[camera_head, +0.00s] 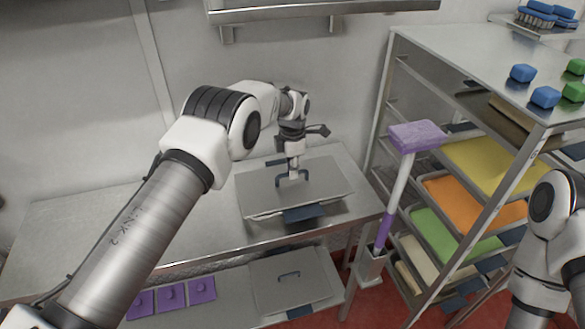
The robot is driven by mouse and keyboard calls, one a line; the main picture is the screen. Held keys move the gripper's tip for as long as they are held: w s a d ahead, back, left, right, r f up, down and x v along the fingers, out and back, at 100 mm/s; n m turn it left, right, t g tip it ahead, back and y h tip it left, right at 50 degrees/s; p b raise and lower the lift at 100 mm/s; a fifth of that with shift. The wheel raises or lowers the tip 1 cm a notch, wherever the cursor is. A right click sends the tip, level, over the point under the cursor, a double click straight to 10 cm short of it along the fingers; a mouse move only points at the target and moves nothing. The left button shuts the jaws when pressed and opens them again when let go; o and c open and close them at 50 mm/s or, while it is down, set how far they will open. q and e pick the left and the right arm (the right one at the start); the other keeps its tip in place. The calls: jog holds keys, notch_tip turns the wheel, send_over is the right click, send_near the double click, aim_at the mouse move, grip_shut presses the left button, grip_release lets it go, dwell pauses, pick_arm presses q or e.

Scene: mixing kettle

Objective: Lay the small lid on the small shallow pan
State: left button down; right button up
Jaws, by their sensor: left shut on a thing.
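My left gripper (293,174) is shut on the dark handle of the small lid (325,184), a flat grey metal plate. The lid is level or nearly so, over the small shallow pan on the steel table. The pan shows mainly by its dark blue front grip (304,214) and a strip of rim below the lid's front edge. The lid hides the pan's inside. I cannot tell whether the lid touches the rim all round or hovers slightly. My right arm shows at the right edge, but its gripper is out of view.
The steel table (120,220) is clear to the left. A lower shelf holds another lidded pan (289,287) and several purple items (172,295). A purple-headed brush (416,136) stands upright right of the table, beside a rack (440,50) of coloured trays. A wall shelf (320,8) hangs above.

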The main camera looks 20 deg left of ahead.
pick_arm(q)
jog(key=shift+f, duration=0.15)
dwell(0.3)
jog(key=c, duration=0.6)
grip_release()
jog(key=shift+c, duration=0.2)
jog(key=shift+r+p, duration=1.85)
jog(key=shift+r, duration=1.7)
